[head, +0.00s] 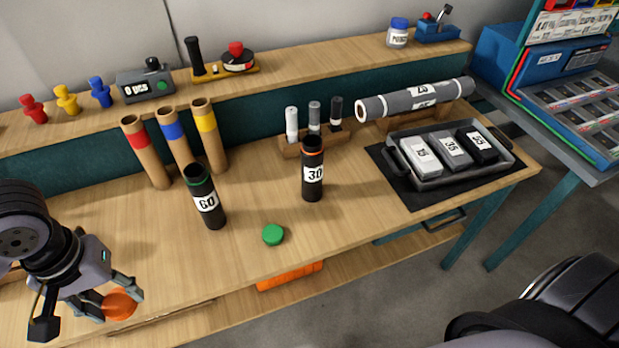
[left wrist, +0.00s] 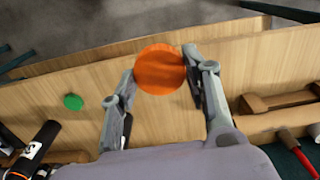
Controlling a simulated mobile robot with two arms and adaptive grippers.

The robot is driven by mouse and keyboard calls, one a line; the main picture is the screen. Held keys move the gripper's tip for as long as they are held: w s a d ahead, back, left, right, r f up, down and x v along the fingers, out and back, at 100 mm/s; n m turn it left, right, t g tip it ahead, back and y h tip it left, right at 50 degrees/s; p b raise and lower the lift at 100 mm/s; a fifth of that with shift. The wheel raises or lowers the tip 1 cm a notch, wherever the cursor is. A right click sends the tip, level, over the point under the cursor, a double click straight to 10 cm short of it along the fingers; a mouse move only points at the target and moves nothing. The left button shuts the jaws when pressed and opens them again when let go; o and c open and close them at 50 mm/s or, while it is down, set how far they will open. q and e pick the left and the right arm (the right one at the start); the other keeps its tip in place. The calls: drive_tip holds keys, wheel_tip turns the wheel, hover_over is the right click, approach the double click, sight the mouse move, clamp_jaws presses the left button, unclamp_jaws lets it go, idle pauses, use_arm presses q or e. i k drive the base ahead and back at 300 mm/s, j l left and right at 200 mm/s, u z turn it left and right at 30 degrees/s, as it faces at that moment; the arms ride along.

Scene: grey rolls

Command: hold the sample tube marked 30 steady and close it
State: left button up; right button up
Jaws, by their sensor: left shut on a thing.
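The sample tube marked 30 (head: 312,188) stands upright on the bench in the head view. It is black with an orange rim, and its mouth is open. My left gripper (head: 110,298) is at the lower left, well away from the tube. It is shut on a round orange cap (head: 121,304). In the left wrist view the orange cap (left wrist: 161,70) sits between the two fingers. A black tube marked 60 (head: 209,206) with a green rim also stands open. A green cap (head: 273,235) lies on the bench. My right gripper is not in view.
Three cardboard tubes (head: 178,138) with red, blue and yellow bands stand behind tube 60. A small rack (head: 296,144) of markers is behind tube 30. A tray (head: 420,179) with numbered blocks is at right. The bench front is mostly clear.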

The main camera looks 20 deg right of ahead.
sight(312, 149)
drive_tip(key=j, duration=0.4)
drive_tip(key=i+j, duration=0.1)
drive_tip(key=j, duration=0.3)
drive_tip(key=z, duration=1.25)
